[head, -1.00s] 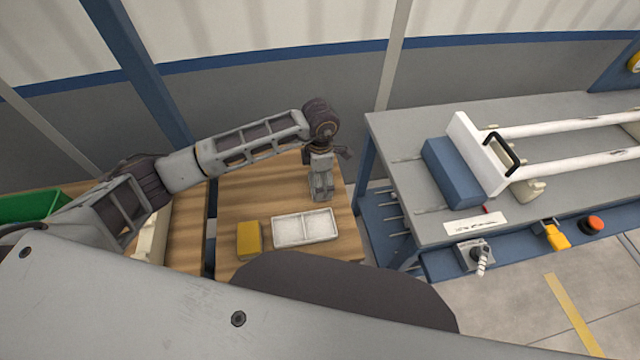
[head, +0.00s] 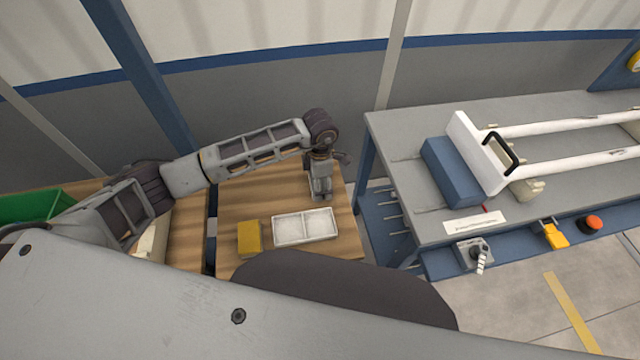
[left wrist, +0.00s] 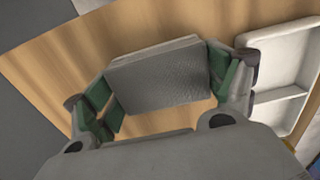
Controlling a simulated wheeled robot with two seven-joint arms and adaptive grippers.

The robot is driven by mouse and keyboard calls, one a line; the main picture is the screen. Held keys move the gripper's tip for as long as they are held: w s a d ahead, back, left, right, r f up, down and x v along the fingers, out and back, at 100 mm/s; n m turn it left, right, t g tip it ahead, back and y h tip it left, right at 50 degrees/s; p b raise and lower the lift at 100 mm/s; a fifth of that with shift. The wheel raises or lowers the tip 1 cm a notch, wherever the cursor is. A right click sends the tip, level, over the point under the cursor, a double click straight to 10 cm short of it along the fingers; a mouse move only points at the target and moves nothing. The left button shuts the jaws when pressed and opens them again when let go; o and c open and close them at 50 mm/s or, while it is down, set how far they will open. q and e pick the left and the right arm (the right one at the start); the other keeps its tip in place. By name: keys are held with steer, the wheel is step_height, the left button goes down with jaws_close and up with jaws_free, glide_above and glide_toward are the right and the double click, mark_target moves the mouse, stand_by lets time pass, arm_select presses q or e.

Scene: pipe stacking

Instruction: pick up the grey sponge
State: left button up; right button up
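The grey sponge (left wrist: 160,78) is a flat-faced grey block between the green finger pads of my left gripper (left wrist: 165,85) in the left wrist view. The pads meet its two opposite sides with no clear gap, so the gripper looks shut on it. In the head view my left gripper (head: 320,186) points down at the right part of the wooden table (head: 240,195), behind the white tray. The sponge is largely hidden by the fingers there. I cannot tell whether it touches the table. My right gripper is not in view.
A white two-part tray (head: 305,228) stands close in front of the gripper, with a yellow sponge-like block (head: 249,238) to its left. A green bin (head: 30,205) is at the far left. A grey workbench (head: 400,140) with a white pipe fixture stands to the right.

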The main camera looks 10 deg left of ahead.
arm_select(q)
steer(key=shift+c, duration=0.6)
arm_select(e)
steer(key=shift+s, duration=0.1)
arm_select(q)
steer(key=shift+r, duration=0.1)
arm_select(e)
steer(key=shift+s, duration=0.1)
arm_select(q)
steer(key=shift+r, duration=0.55)
step_height(320, 180, up, 8)
steer(key=shift+f+b, duration=0.2)
steer(key=shift+b, duration=0.3)
steer(key=shift+r, duration=0.6)
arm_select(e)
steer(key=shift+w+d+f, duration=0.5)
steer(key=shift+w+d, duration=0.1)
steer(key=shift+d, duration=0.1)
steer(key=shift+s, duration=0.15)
